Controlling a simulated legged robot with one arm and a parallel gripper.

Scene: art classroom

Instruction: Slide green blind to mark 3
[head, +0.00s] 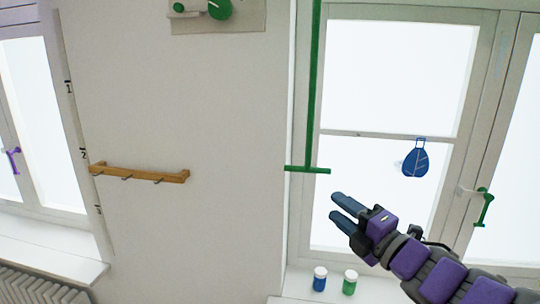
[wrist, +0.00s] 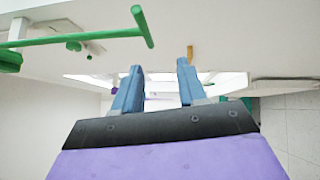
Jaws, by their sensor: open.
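A green rod (head: 314,80) hangs down the left side of the right window and ends in a green crossbar (head: 308,169). No green blind cloth shows in the head view. In the wrist view the crossbar (wrist: 143,27) is at the upper left of the fingers. My gripper (head: 342,207) is open and empty, just below and right of the crossbar, with its blue fingers apart from it; it also shows in the wrist view (wrist: 158,82). Marks 1 (head: 68,87), 2 (head: 83,154) and a partly blurred third mark (head: 98,210) run down beside the left window.
A wooden hook rail (head: 140,174) is on the wall. A blue leaf-shaped hanging (head: 415,162) is on the window. A green window handle (head: 484,207) is at right. Blue (head: 319,279) and green (head: 350,283) jars stand on the sill. A radiator (head: 35,288) is lower left.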

